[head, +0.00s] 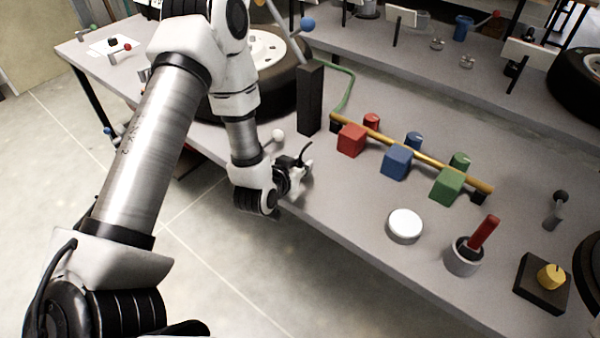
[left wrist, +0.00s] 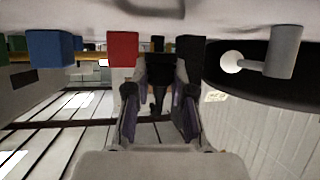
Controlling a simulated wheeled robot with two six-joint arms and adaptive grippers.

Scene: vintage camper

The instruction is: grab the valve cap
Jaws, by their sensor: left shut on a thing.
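My left gripper (head: 303,178) is at the front edge of the grey bench, beside the dark upright block (head: 310,98). In the left wrist view its two fingers (left wrist: 159,112) are closed on a small dark thing (left wrist: 158,97), apparently the valve cap. Its shape is hard to make out, and the fingers and dark background partly hide it. In the head view the gripper itself hides most of what it holds. My right gripper is in neither view.
Red (head: 351,140), blue (head: 397,162) and green (head: 446,185) blocks line a brass pipe (head: 400,146). A white round lid (head: 405,225) and a cup with a red handle (head: 484,232) stand nearer the front edge.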

